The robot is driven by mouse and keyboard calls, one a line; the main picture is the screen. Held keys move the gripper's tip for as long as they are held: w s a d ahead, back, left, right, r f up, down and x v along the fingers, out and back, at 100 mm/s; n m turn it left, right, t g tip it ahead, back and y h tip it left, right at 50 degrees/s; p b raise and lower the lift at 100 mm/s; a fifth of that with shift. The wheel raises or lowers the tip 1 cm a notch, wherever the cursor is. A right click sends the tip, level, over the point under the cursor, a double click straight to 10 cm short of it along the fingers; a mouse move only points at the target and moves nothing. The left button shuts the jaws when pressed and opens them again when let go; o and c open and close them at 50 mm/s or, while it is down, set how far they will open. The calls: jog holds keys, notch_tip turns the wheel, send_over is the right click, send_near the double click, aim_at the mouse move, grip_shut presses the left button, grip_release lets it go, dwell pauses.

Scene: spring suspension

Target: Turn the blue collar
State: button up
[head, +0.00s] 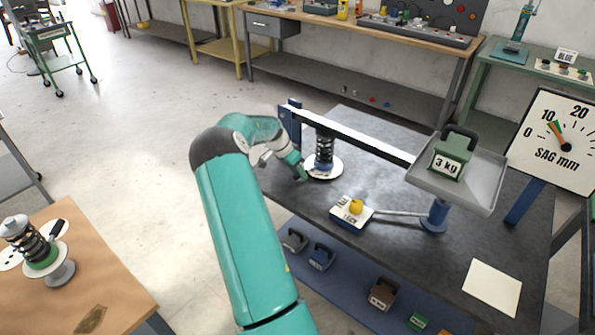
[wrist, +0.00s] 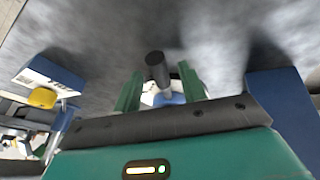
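The blue collar (head: 322,167) sits low on the black spring (head: 324,148), above a white round plate, on the dark bench. In the wrist view, part of the blue collar (wrist: 170,98) shows, with a grey rod ending in a black knob (wrist: 157,66) sticking out from it. My gripper (head: 302,174) is at the left of the collar, low over the bench. In the wrist view, my gripper (wrist: 160,72) is open, its green fingers on either side of the rod and knob, with gaps on both sides. The rest of the collar is hidden.
A beam (head: 350,133) runs above the spring to a tray (head: 473,190) carrying a 3 kg weight (head: 452,158). A sag dial (head: 555,140) stands at the right. A box with a yellow knob (head: 353,208) is in front. Several weights lie on the lower shelf (head: 345,285).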

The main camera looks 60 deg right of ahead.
jog(key=shift+r, duration=0.1)
jog(key=v, duration=1.3)
jog(key=shift+a+r, duration=0.2)
jog(key=shift+r, duration=0.05)
jog(key=shift+w, duration=0.1)
jog(key=w+a+r+n+t+y, duration=0.1)
jog(key=a+r+n+t, duration=0.3)
jog(key=a, duration=0.6)
jog(key=w+a+r+n, duration=0.1)
jog(key=a+r+n, duration=0.3)
jog(key=a, duration=0.6)
jog(key=w+a+r+n+t+y, duration=0.1)
jog(key=w+a+r+n+t, duration=0.1)
jog(key=a+r, duration=0.55)
jog(key=s+a+n+t, duration=0.1)
jog(key=s+a+n, duration=0.3)
jog(key=a, duration=0.5)
jog(key=s+a+n+t, duration=0.1)
jog(key=s+a+n, duration=0.3)
jog(key=a, duration=0.5)
jog(key=s+a+n+t+y, duration=0.1)
jog(key=s+a+n, duration=0.3)
jog(key=s+a, duration=0.3)
jog(key=a, duration=0.3)
jog(key=shift+s, duration=0.25)
